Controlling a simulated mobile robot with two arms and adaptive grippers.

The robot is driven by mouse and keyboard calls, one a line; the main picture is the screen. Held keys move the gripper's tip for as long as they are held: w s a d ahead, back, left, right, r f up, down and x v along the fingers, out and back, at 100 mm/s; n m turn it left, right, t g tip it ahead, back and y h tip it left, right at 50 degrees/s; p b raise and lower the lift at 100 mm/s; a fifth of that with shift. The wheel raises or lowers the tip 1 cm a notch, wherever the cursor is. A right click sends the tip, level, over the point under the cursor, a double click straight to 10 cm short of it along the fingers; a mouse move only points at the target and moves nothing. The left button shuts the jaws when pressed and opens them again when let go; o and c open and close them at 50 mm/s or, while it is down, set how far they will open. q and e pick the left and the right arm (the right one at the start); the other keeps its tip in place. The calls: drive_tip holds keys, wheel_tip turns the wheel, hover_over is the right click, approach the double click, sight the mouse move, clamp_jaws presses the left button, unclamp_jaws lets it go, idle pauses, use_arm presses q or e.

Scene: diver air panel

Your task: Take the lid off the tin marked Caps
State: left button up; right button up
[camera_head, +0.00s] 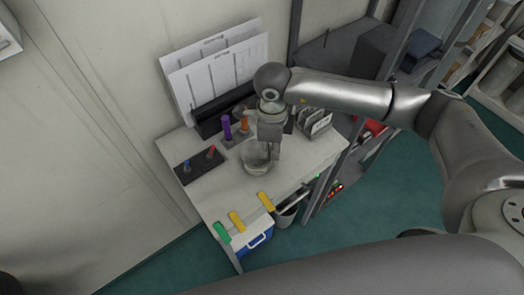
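A round, pale grey container (256,161) stands on the white table, partly hidden behind my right gripper. It may be the tin, but no Caps marking can be read and I cannot make out a separate lid. My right gripper (270,155) points down over its right side. The fingers look close together, but whether they touch or grip the container cannot be told. My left gripper is not in view.
The white table (218,192) holds a dark block with blue and red knobs (198,165), a purple cylinder (226,127), and a card rack (315,123). Papers (215,70) stand behind. Green and yellow handles (236,221) line the front edge. A grey shelf frame stands right.

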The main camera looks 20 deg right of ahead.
clamp_jaws()
